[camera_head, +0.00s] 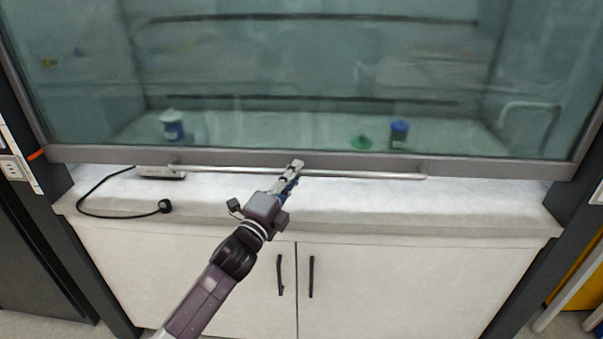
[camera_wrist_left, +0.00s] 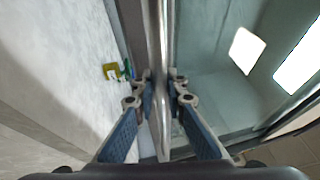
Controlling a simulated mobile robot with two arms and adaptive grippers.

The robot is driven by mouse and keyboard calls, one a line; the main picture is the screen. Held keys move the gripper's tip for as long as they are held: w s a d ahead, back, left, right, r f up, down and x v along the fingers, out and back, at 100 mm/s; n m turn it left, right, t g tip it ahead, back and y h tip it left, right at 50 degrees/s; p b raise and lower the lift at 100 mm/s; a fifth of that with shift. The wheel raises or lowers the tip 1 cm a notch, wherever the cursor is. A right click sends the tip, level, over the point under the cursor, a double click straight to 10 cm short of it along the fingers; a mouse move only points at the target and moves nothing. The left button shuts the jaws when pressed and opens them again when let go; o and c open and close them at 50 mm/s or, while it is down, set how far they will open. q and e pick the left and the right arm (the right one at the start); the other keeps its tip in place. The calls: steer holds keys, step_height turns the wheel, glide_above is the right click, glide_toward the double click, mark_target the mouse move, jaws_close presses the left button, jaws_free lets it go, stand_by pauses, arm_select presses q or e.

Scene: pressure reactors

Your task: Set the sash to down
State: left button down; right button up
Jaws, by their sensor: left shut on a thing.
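The sash (camera_head: 330,85) is a large glass pane across the fume hood. Its grey bottom frame hangs a little above the white worktop, with a gap below it. A long metal handle bar (camera_head: 375,175) runs along the front of this frame. My left gripper (camera_head: 294,172) is at the bar, left of its middle. In the left wrist view the bar (camera_wrist_left: 157,60) passes between the two blue-padded fingers, and the gripper (camera_wrist_left: 160,95) is shut on it. The fingers hide a short part of the bar. My right gripper is not in view.
Behind the glass stand a white and blue container (camera_head: 172,127), a green item (camera_head: 361,142) and a blue-capped jar (camera_head: 399,133). Cabinet doors are below.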

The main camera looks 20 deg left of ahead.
arm_select(q)
steer(key=shift+f, duration=0.3)
steer(key=c, duration=1.9)
jaws_free()
steer(key=shift+c, duration=0.2)
steer(key=v, duration=1.2)
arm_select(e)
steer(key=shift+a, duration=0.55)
